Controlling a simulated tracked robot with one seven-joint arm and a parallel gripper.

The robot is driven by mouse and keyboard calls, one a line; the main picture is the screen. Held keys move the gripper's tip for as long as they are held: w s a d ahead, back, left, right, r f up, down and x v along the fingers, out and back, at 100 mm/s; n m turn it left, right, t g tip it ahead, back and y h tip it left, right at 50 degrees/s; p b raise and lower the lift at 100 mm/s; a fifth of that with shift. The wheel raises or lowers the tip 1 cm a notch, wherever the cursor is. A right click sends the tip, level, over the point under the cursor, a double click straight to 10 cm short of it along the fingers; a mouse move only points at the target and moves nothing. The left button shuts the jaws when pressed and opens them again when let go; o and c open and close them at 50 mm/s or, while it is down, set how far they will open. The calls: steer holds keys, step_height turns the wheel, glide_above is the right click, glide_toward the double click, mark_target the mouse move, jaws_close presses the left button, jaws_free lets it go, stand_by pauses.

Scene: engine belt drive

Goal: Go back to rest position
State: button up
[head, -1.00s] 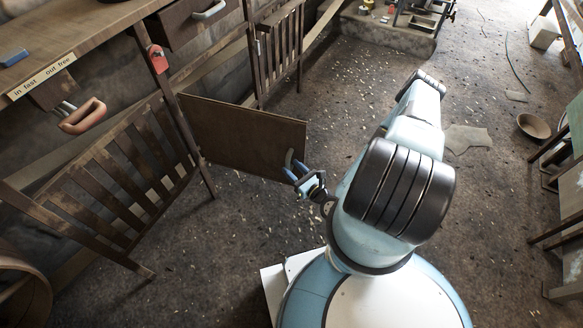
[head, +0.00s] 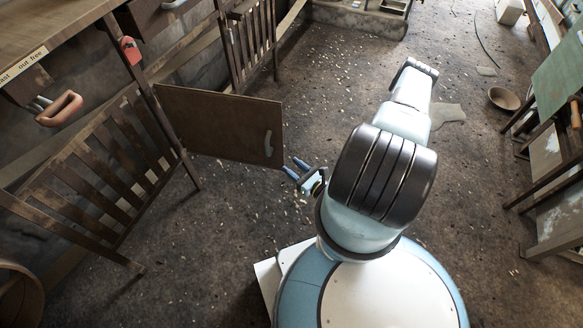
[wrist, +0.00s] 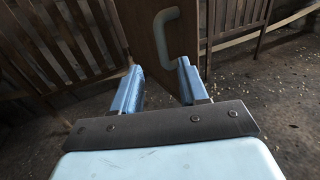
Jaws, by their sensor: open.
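My gripper (head: 296,169) is open and empty, with its two blue fingers apart. It is just right of an open brown cabinet door (head: 215,122) with a curved grey handle (head: 268,143). A gap shows between the fingertips and the handle in the head view. In the wrist view my gripper (wrist: 158,82) has nothing between its fingers, and the handle (wrist: 166,33) on the door (wrist: 146,55) stands ahead of it. My arm is bent above my base.
A bowl (head: 504,98) lies on the floor, and a green-topped table (head: 560,65) is at the right.

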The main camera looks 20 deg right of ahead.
steer(key=shift+w+r, duration=0.1)
steer(key=w+r+n+g+y, duration=0.2)
steer(key=r+n+g+y, duration=0.3)
steer(key=r+n+g, duration=0.65)
steer(key=w+r+n+g+y, duration=0.4)
steer(key=r+n, duration=0.4)
steer(key=r, duration=0.9)
steer(key=s+r+n+t+h, duration=0.1)
steer(key=s+r+n+h, duration=0.2)
steer(key=r, duration=0.7)
steer(key=s+d+r+n+t+h, duration=0.1)
steer(key=s+r+n+t+h, duration=0.1)
steer(key=s+r+n+h, duration=0.2)
steer(key=s+d+r+n+t+h, duration=0.1)
steer(key=s+r+n+h, duration=0.3)
steer(key=r, duration=1.4)
steer(key=shift+s+r+t+h, duration=0.2)
steer(key=shift+s+t+h, duration=0.15)
steer(key=shift+s+h, duration=2.15)
steer(key=shift+w+n+h, duration=0.25)
steer(key=shift+w+h, duration=0.05)
steer(key=shift+w, duration=0.1)
